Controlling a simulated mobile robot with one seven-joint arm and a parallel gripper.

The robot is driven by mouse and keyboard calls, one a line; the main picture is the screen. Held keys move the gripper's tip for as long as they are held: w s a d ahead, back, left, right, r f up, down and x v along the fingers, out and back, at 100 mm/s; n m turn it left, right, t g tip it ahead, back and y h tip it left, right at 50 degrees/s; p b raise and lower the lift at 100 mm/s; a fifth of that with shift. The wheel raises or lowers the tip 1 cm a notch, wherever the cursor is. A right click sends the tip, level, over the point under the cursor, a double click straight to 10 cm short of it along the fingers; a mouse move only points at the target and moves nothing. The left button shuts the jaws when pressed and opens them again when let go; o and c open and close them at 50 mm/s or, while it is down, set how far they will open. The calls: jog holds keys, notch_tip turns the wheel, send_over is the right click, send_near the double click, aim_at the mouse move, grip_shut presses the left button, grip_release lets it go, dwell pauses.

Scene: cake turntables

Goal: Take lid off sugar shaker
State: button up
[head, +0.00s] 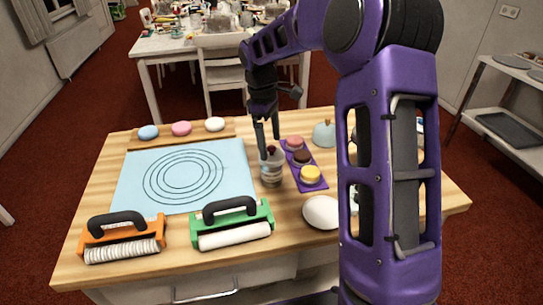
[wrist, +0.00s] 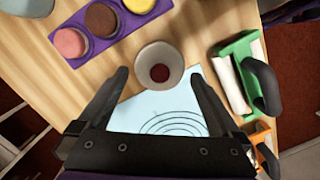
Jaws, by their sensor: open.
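The sugar shaker (head: 271,172) is a small pale container standing upright on the wooden table, right of the blue mat. A dark red piece shows at its top in the head view, partly between my fingers. In the wrist view the shaker (wrist: 181,65) is seen from above as a pale round shape with the dark red round piece (wrist: 159,73) in the middle. My gripper (head: 268,143) is open and points down over the shaker's top. In the wrist view its fingertips (wrist: 159,77) lie on either side of the shaker, apart from it.
A purple tray (head: 315,184) with pink, brown and yellow round pieces stands close on the right. A green-framed roller (head: 267,211) and a white ball (head: 321,212) lie in front. The blue mat (head: 130,190) is on the left. My arm hides the table's right part.

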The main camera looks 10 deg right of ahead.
aim_at(270, 147)
notch_tip(270, 147, down, 3)
jog(key=shift+d+f, duration=0.1)
jog(key=shift+c, duration=0.2)
jog(key=c, duration=0.9)
